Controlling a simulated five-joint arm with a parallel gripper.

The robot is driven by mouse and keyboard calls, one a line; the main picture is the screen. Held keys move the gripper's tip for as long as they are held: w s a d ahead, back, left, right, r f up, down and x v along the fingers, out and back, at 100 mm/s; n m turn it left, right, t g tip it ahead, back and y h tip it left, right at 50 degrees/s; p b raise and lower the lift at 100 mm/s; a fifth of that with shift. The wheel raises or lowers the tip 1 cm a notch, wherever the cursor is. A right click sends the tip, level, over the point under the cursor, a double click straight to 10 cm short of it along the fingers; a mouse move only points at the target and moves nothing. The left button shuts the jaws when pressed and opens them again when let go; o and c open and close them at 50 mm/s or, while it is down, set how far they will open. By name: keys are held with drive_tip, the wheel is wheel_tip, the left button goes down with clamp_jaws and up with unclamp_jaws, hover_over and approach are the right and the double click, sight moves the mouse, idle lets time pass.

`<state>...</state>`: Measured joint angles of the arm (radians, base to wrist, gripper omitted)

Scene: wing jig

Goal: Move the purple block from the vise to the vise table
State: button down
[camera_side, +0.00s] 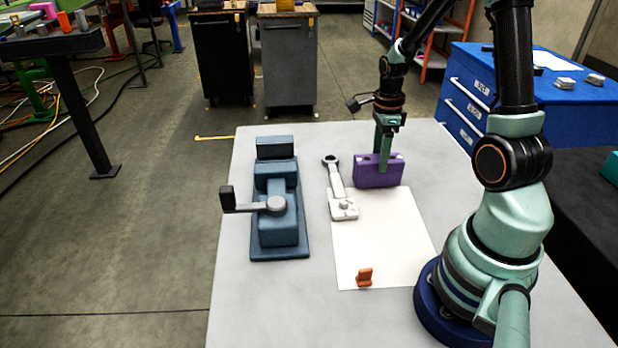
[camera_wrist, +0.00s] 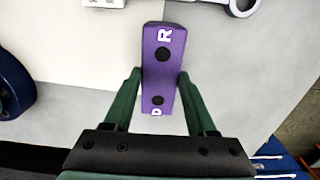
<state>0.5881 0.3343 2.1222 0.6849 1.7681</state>
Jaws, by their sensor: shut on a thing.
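The purple block (camera_side: 372,174) is at the far end of the white sheet on the light grey table, to the right of the vise. My gripper (camera_side: 385,150) reaches down from above and is shut on it. In the wrist view the purple block (camera_wrist: 162,70) shows two dark holes and white letters, with the green fingers of my gripper (camera_wrist: 160,88) on either side of it. The block looks to be at or very near the table surface; I cannot tell if it touches. The blue vise (camera_side: 276,205) stands at the left of the table with its jaws empty.
A grey wrench-like tool (camera_side: 336,178) and a small light plate (camera_side: 343,206) lie between vise and block. The vise handle (camera_side: 250,205) sticks out left.

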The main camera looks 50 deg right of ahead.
drive_tip(key=shift+f, duration=0.15)
idle(0.3)
drive_tip(key=shift+f, duration=0.35)
drive_tip(key=shift+c, duration=0.6)
unclamp_jaws()
drive_tip(key=shift+r, duration=0.1)
wheel_tip(320, 180, up, 12)
drive_tip(key=a+r+n+t, duration=0.2)
drive_tip(key=a+r+n, duration=0.1)
drive_tip(key=a+n, duration=0.7)
drive_tip(key=s+a+r+n+t, duration=0.1)
drive_tip(key=a+r+n+t, duration=0.2)
drive_tip(key=a+n, duration=0.6)
drive_tip(key=r+n, duration=0.1)
drive_tip(key=n, duration=0.7)
drive_tip(key=shift+a+t, duration=0.3)
drive_tip(key=shift+a, duration=0.1)
